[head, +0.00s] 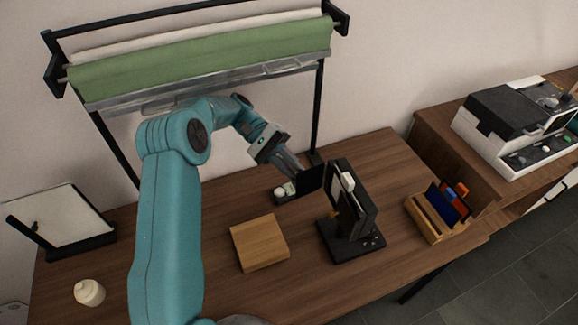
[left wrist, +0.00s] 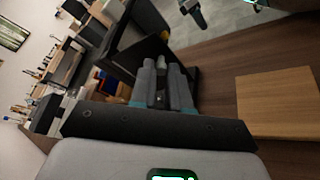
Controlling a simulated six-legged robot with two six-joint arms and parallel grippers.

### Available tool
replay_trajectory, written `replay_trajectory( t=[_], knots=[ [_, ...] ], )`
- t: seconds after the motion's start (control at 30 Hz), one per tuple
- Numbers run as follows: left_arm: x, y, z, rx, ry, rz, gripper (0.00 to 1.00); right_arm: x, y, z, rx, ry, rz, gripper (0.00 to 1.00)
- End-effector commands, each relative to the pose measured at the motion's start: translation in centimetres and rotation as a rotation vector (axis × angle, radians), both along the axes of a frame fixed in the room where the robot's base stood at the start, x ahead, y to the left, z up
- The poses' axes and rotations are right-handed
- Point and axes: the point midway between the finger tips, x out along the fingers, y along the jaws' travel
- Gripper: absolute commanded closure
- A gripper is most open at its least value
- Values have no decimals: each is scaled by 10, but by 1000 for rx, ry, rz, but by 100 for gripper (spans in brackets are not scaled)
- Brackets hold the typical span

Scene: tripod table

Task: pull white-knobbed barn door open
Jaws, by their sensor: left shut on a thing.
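A small black lamp (head: 348,205) stands on a dark base on the table, with black barn-door flaps at its sides. One flap (head: 310,178) sticks out to the left. My left gripper (head: 295,172) is shut at this flap, its fingers against it; any knob there is hidden by the fingers. A white knob-like piece (head: 347,182) shows at the lamp's upper front. In the left wrist view the closed fingers (left wrist: 165,75) lie in front of the black lamp parts (left wrist: 140,50). A dark part (left wrist: 193,12) at the top edge may be my right gripper; its jaws are unclear.
A wooden block (head: 260,242) lies left of the lamp. A small black item with white tops (head: 283,193) sits behind it. A wooden organiser (head: 432,220) stands at right, a white panel lamp (head: 60,215) and a white jar (head: 89,292) at left. A green backdrop roll (head: 200,62) hangs behind.

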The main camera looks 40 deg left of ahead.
Motion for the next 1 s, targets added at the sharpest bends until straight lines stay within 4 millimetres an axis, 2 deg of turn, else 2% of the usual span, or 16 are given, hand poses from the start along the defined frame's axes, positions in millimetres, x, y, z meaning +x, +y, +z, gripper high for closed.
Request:
replay_trajectory(
  t=[0.3,0.77,0.8,0.87,1.0],
  knots=[
    [-2,-3,0,-1,0,-94,100,0,0,-2,0,0,0,40],
    [-3,-2,0,-2,0,-107,100,0,0,-2,0,0,0,40],
    [-3,-2,1,-2,0,-107,77,0,0,-2,0,0,0,40],
    [-3,-1,0,-2,0,-107,58,0,0,-2,0,0,0,40],
    [-3,-1,0,-2,0,-107,58,0,0,-2,0,0,0,40]
  ],
)
